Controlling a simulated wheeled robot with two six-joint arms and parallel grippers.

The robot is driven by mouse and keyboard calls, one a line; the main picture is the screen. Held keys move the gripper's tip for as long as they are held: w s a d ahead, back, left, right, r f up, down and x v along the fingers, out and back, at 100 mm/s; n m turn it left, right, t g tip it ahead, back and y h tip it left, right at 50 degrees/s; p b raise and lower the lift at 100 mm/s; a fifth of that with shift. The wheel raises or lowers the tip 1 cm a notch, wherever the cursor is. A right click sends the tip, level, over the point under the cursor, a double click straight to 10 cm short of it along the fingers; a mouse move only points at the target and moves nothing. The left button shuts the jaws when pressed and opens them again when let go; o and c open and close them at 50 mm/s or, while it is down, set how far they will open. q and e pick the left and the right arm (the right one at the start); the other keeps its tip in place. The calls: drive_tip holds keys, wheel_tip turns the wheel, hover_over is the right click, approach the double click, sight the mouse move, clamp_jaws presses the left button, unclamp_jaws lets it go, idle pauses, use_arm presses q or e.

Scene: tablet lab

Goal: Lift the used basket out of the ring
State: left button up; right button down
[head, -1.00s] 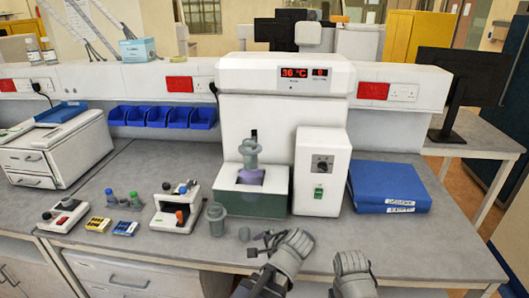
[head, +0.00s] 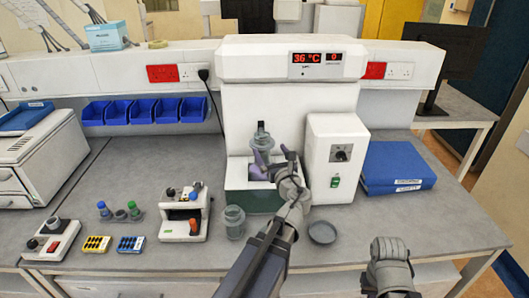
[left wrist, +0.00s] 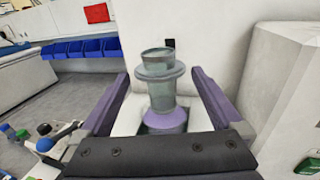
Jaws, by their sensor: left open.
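The used basket (head: 262,136) is a grey-green cylinder with a wide collar. It stands upright in the heated unit's front bath, and the ring around it is hard to make out. In the left wrist view the basket (left wrist: 158,66) rises between my two fingers, with purple below it. My left gripper (head: 268,160) is open at the bath, its purple-grey fingers on either side of the basket, with gaps visible in the wrist view. My right gripper (head: 390,262) is empty-looking near the front edge; its jaws are unclear.
A grey-green jar (head: 234,222) stands in front of the bath. A dark round dish (head: 322,232) lies to its right. A white control box (head: 336,160) stands close to the right of the bath, and a blue binder (head: 395,168) lies beyond. A small instrument (head: 184,218) stands left.

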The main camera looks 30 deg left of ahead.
sight(260, 135)
use_arm(q)
drive_tip(key=x, duration=1.1)
drive_tip(key=shift+w+a+f, duration=0.1)
drive_tip(key=shift+w+a, duration=0.05)
drive_tip(key=shift+a, duration=0.25)
clamp_jaws()
idle(0.4)
